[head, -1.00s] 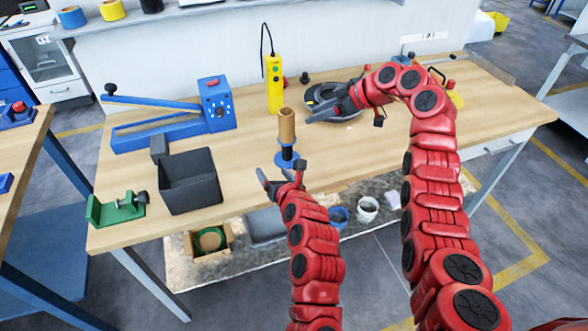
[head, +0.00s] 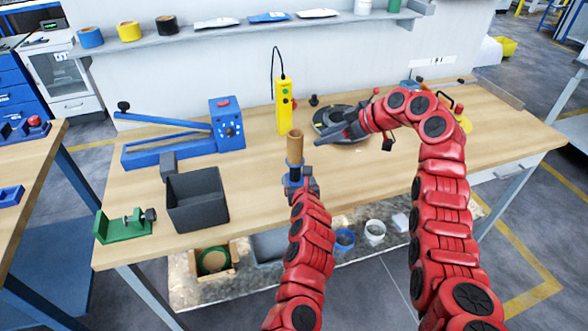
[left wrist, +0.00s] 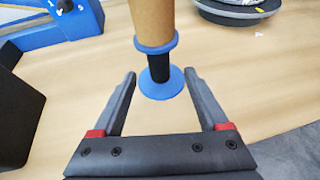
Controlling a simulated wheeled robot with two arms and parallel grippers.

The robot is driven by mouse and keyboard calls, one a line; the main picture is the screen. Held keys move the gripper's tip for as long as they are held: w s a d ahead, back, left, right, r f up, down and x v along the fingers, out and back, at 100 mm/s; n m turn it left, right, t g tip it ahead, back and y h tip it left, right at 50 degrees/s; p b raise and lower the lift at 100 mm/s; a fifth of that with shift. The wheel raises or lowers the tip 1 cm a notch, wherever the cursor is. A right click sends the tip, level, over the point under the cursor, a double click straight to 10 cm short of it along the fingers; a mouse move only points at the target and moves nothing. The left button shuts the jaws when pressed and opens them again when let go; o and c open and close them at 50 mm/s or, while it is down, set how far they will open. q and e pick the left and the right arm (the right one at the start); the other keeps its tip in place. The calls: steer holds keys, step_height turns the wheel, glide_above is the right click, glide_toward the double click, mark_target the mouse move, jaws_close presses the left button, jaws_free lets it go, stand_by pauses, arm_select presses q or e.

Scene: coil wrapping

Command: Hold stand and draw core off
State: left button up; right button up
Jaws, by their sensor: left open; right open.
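The brown cardboard core (head: 295,147) stands upright on the blue stand (head: 292,180) near the table's front middle. In the left wrist view the core (left wrist: 152,18) sits above a blue ring, with a black post and the blue round base (left wrist: 162,84) of the stand below. My left gripper (head: 300,178) is at the stand, low in front of it. In the left wrist view its fingers (left wrist: 163,98) are open, one on each side of the base, apart from it. My right gripper (head: 325,138) is open to the right of the core, pointing left, not touching it.
A dark box (head: 197,200) and a blue lever tool (head: 180,140) stand to the left. A green clamp (head: 124,227) is at the front left corner. A yellow control pendant (head: 284,108) stands behind the core. A dark round turntable (head: 350,133) lies behind my right gripper.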

mark_target(297, 174)
arm_select(q)
steer(key=shift+w+a+f, duration=0.2)
steer(key=shift+w, duration=0.25)
steer(key=shift+w+d, duration=0.15)
steer(key=shift+w, duration=0.2)
steer(key=x, duration=0.3)
steer(key=shift+w+f, duration=0.1)
steer(key=shift+f, duration=0.15)
steer(key=shift+x, duration=1.85)
steer(key=shift+w+a+f, duration=0.15)
steer(key=shift+w+a, duration=0.15)
steer(key=shift+w, duration=0.2)
